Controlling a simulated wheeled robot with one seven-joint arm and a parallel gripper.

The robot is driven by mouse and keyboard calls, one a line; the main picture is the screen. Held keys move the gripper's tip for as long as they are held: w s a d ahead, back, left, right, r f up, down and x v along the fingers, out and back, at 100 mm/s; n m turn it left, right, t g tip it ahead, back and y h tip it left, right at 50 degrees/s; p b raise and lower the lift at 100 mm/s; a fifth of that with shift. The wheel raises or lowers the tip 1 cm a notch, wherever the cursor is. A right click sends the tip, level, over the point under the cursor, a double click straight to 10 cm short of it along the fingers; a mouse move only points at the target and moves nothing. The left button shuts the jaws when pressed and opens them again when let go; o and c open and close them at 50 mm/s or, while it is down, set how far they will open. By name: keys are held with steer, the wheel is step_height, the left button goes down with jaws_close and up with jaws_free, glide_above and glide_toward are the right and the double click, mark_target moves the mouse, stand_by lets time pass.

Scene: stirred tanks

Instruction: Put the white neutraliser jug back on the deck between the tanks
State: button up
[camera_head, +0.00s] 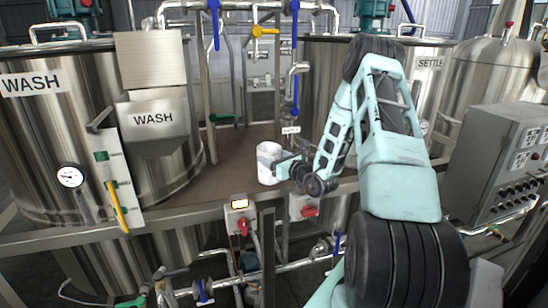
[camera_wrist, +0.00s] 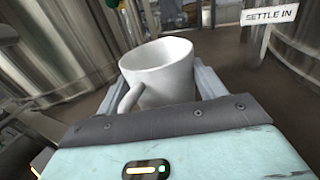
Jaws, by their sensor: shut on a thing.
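The white neutraliser jug (camera_head: 267,168) is upright over the front part of the brown deck (camera_head: 232,150), between the WASH tank (camera_head: 60,130) and the SETTLE tank (camera_head: 425,85). My gripper (camera_head: 279,167) reaches it from the right and is shut on it. In the wrist view the jug (camera_wrist: 160,75) sits between the two fingers (camera_wrist: 158,88), its open rim up and its handle toward the lower left. The jug's lower part is hidden there by my gripper. I cannot tell whether its base touches the deck.
Pipes with blue-handled valves (camera_head: 294,60) and a yellow valve handle (camera_head: 263,31) stand behind the deck. A SETTLE IN tag (camera_wrist: 268,15) hangs close by. Switch boxes with red knobs (camera_head: 240,220) line the deck's front edge. A grey control panel (camera_head: 500,150) is at right.

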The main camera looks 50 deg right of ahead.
steer(key=o, duration=1.3)
steer(key=shift+f, duration=0.1)
steer(key=shift+o, duration=0.2)
